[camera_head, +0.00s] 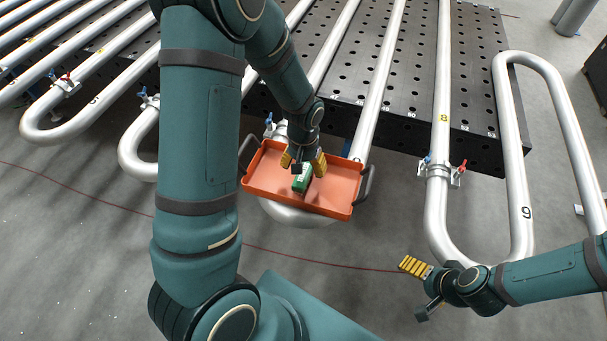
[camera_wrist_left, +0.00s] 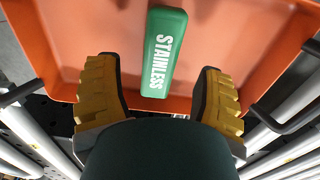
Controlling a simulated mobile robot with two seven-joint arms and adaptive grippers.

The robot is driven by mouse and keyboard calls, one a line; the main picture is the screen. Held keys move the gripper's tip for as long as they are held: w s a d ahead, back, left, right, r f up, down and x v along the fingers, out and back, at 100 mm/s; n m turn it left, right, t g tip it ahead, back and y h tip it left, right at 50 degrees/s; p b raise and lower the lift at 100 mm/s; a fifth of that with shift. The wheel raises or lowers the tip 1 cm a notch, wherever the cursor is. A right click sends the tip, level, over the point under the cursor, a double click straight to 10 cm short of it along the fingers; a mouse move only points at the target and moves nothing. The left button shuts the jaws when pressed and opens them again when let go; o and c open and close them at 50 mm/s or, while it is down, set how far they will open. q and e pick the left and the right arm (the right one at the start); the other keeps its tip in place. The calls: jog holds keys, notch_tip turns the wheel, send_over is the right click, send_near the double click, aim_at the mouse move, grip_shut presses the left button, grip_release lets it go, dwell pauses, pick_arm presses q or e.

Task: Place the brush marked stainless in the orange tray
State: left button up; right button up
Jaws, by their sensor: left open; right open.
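The orange tray (camera_head: 335,191) has dark side handles and shows in the middle of the head view; its floor also fills much of the left wrist view (camera_wrist_left: 100,28). The green brush (camera_head: 302,178) lies in the tray, and its white STAINLESS lettering shows in the left wrist view (camera_wrist_left: 163,52). The bristles are hidden. My left gripper (camera_head: 304,164) is over the tray, open, with its yellow fingers apart on either side of the brush's near end, not closed on it. My right gripper (camera_head: 420,288) is open and empty at the lower right, away from the tray.
Silver serpentine pipes (camera_head: 440,95) run over a black perforated table (camera_head: 400,80) behind the tray. A clamp with red and blue handles (camera_head: 440,171) sits on one pipe right of the tray. A thin red line (camera_head: 100,189) crosses the grey floor, which is otherwise mostly clear.

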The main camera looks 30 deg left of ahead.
pick_arm(q)
notch_tip(320, 180, up, 7)
jog(key=shift+f, duration=0.2)
pick_arm(e)
jog(key=shift+r, duration=0.15)
dwell(0.4)
